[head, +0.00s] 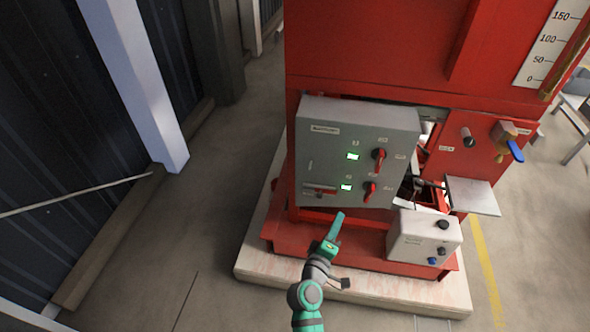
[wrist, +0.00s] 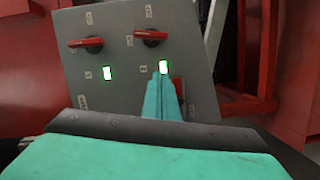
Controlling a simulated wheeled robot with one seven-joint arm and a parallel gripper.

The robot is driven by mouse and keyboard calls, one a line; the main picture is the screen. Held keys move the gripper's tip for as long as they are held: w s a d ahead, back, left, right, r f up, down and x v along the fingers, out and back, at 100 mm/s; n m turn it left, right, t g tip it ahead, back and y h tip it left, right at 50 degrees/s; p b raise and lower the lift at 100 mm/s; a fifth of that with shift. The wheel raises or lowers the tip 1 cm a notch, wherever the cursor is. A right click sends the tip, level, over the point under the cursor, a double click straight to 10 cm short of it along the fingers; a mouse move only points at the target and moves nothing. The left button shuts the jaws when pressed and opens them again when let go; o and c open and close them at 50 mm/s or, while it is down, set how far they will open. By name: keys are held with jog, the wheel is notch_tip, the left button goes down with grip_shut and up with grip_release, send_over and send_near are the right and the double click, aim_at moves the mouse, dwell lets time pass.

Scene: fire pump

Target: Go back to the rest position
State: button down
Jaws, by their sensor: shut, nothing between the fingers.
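My gripper (head: 338,219) is teal and shut, with nothing between its fingers. In the head view it points up toward the lower edge of a grey control panel (head: 336,152) on the red fire pump cabinet. The panel carries two red rotary switches, an upper one (head: 379,155) and a lower one (head: 370,190), two lit green displays and a handle at lower left (head: 320,190). In the wrist view the shut fingers (wrist: 163,84) overlap the grey panel (wrist: 120,60) near a lit display and partly hide a red part behind them. I cannot tell whether they touch the panel.
A white box with knobs (head: 424,238) stands right of my gripper on the red base. A blue-handled valve (head: 516,150) and a grey plate (head: 472,196) stick out on the right. A white post (head: 135,80) stands at left. The concrete floor (head: 215,215) left of the plinth is clear.

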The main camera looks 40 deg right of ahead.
jog(key=s+a+f+n+t+y, duration=0.1)
jog(key=a+f+t+y, duration=0.15)
jog(key=a, duration=0.65)
jog(key=a+f+n+t+y, duration=0.15)
jog(key=a+y, duration=0.25)
jog(key=a, duration=0.5)
jog(key=s+a+f+t+y, duration=0.1)
jog(key=a+f+t+y, duration=0.2)
jog(key=a, duration=0.6)
jog(key=s+a+r+m+t+y, duration=0.1)
jog(key=s+a+r+y, duration=0.2)
jog(key=s+a, duration=0.3)
jog(key=s+a+r+m+t+y, duration=0.1)
jog(key=s+a+r, duration=0.5)
jog(key=a, duration=0.8)
jog(key=s+m+y, duration=0.1)
jog(key=y, duration=0.1)
jog(key=shift+y, duration=0.35)
jog(key=c, duration=1.8)
grip_release()
jog(key=shift+s+r+m, duration=0.3)
jog(key=shift+m, duration=0.05)
